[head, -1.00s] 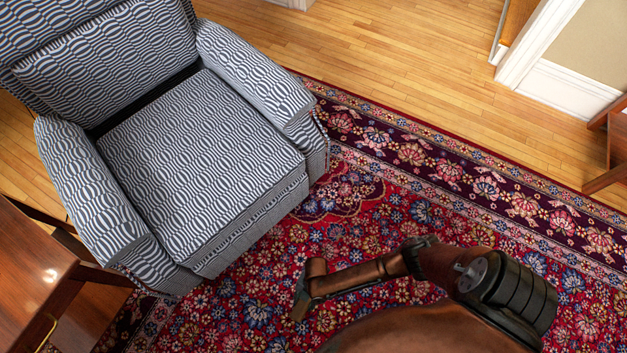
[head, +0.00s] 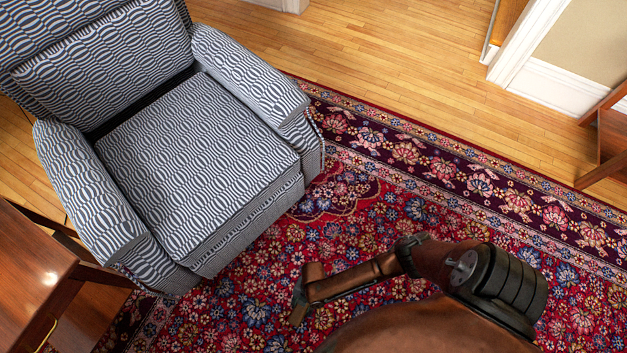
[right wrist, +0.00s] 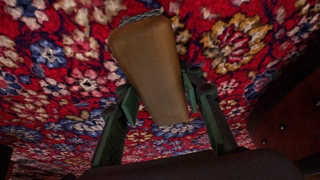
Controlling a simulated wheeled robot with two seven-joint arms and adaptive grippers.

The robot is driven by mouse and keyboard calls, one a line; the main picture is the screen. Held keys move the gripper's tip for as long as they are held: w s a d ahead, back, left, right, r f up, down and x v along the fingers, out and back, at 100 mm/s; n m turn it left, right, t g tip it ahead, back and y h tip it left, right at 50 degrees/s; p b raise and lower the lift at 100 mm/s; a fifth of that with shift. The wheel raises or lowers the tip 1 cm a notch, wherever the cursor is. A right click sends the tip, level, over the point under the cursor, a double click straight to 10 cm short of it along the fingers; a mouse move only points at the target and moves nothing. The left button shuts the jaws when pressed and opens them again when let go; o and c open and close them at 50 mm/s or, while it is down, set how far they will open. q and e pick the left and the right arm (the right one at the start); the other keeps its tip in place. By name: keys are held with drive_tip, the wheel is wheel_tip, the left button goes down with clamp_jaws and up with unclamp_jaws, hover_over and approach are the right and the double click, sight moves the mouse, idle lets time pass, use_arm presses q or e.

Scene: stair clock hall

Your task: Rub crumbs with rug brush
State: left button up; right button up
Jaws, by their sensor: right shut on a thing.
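A wooden rug brush (right wrist: 150,70) with a tan, rounded back sits between the two dark green fingers of my right gripper (right wrist: 160,100) in the right wrist view. The fingers are shut on its sides. In the head view, my right gripper (head: 301,296) is low over the red flowered rug (head: 350,235), in front of the armchair, with a small tan part of the brush (head: 298,314) showing below it. I cannot tell whether the bristles touch the rug. Crumbs cannot be told apart from the rug's busy pattern. My left gripper is out of view.
A blue-and-white patterned armchair (head: 200,150) stands at the left on the rug's edge. A brown wooden table (head: 35,270) is at the lower left. Bare wood floor (head: 400,75) lies beyond the rug. White door trim (head: 525,40) and wooden furniture (head: 610,135) are at the right.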

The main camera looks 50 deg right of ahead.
drive_tip(key=shift+s+d, duration=0.1)
drive_tip(key=shift+d, duration=2.25)
drive_tip(key=shift+s+d, duration=0.15)
drive_tip(key=shift+d, duration=1.75)
drive_tip(key=shift+s+d, duration=0.15)
drive_tip(key=shift+d, duration=0.95)
drive_tip(key=r, duration=0.1)
drive_tip(key=r+p, duration=0.1)
drive_tip(key=r, duration=0.2)
drive_tip(key=shift+d+r+p, duration=0.2)
drive_tip(key=shift+d+p, duration=0.1)
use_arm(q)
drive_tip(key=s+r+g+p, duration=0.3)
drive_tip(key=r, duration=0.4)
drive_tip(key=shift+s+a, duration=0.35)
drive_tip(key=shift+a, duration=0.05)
use_arm(e)
drive_tip(key=shift+r, duration=2.2)
